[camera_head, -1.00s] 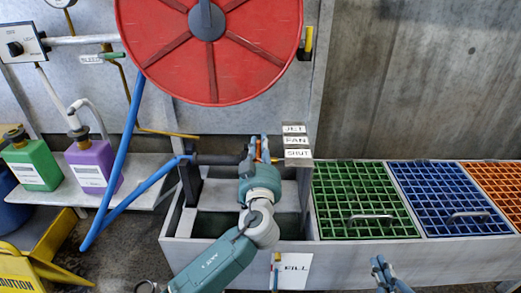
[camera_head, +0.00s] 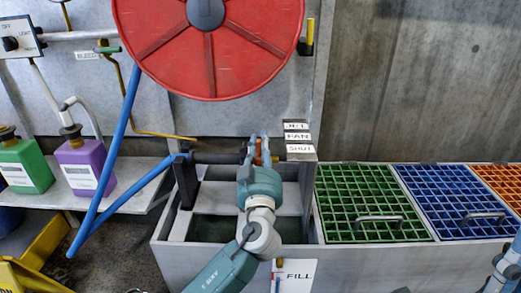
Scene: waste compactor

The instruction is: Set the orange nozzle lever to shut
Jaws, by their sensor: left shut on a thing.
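The orange nozzle lever (camera_head: 259,158) shows as a small orange patch between the fingers of my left gripper (camera_head: 259,148). That gripper is shut on it, and its fingers hide most of the lever. The dark nozzle (camera_head: 222,158) lies level on a stand at the end of the blue hose. To the right is a stack of labels: JET (camera_head: 295,125) on top, FAN (camera_head: 297,137) in the middle, SHUT (camera_head: 300,149) at the bottom. The orange patch is about level with SHUT. My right gripper (camera_head: 507,268) shows partly at the lower right edge; its jaw state is unclear.
A red hose reel (camera_head: 208,45) hangs above the nozzle, with a blue hose (camera_head: 112,160) running down left. Green (camera_head: 372,202) and blue (camera_head: 455,200) grates lie right. Green (camera_head: 24,165) and purple (camera_head: 82,168) jugs stand on the left shelf.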

